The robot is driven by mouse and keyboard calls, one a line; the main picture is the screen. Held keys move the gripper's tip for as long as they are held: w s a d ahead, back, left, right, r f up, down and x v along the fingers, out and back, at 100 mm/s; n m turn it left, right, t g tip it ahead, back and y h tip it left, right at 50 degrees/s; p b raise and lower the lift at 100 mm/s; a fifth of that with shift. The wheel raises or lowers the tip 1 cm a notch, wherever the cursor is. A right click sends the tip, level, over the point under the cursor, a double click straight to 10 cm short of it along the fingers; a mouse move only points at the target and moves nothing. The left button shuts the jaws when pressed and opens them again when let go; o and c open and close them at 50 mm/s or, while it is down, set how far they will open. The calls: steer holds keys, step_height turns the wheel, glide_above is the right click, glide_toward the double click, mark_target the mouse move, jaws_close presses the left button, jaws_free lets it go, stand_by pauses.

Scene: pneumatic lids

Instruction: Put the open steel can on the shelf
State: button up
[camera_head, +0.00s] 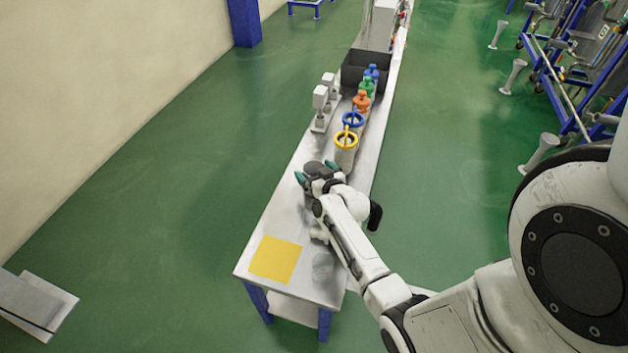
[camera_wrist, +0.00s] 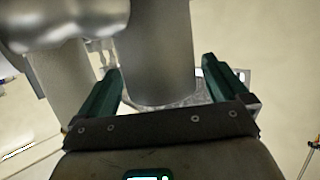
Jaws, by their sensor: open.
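Two steel cans stand in a row on the long table, one with a yellow rim (camera_head: 346,141) and one with a blue rim (camera_head: 353,119) behind it. Each seems to have a raised lid or ring, but which is open is too small to tell. My gripper (camera_head: 315,171) is open over the table, just in front of the yellow-rimmed can. In the wrist view, a plain steel cylinder (camera_wrist: 158,50) lies between the open fingers of my gripper (camera_wrist: 163,72); its top is out of frame and contact is not clear. I cannot tell which can it is.
Grey devices (camera_head: 322,103) stand left. A lower shelf (camera_head: 293,308) shows below.

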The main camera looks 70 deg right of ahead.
steer(key=shift+w+d+f, duration=0.15)
steer(key=shift+w+d, duration=0.1)
steer(key=shift+d, duration=0.05)
steer(key=c, duration=1)
steer(key=shift+c, duration=0.8)
